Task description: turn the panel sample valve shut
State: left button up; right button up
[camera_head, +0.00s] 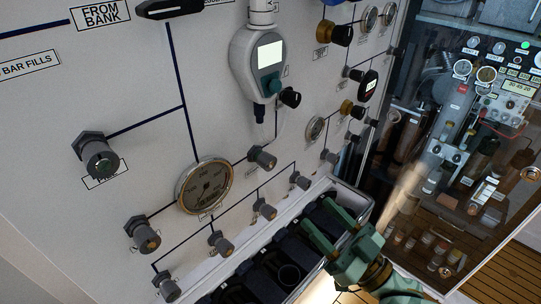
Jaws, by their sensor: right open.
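The pale fill panel (90,200) fills the left and middle of the head view. A grey analyser (245,60) with a lit display hangs on it. A small black knob (290,97) sits just right of the analyser, and a grey valve knob (262,157) lies below it. The labels beside them are too small to read, so I cannot tell which is the sample valve. My green right gripper (316,214) is open and empty, below and right of these knobs, over the dark bins and apart from the panel knobs. My left gripper is out of view.
A round gauge (204,186) and several grey knobs line the lower panel. A white-rimmed rack (357,196) of dark bins runs below, with a cup-like object (289,275) in one. A glass-fronted cabinet (470,130) stands right. The space before the upper panel is clear.

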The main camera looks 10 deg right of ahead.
aim_at(271, 165)
jog(key=p+x, duration=0.1)
jog(key=x, duration=1.4)
jog(key=shift+s+a+r+p, duration=0.1)
jog(key=shift+a+r+p, duration=0.05)
jog(key=shift+p, duration=0.25)
jog(key=shift+w+a, duration=0.15)
jog(key=shift+w, duration=0.1)
jog(key=shift+r, duration=0.1)
jog(key=c, duration=1)
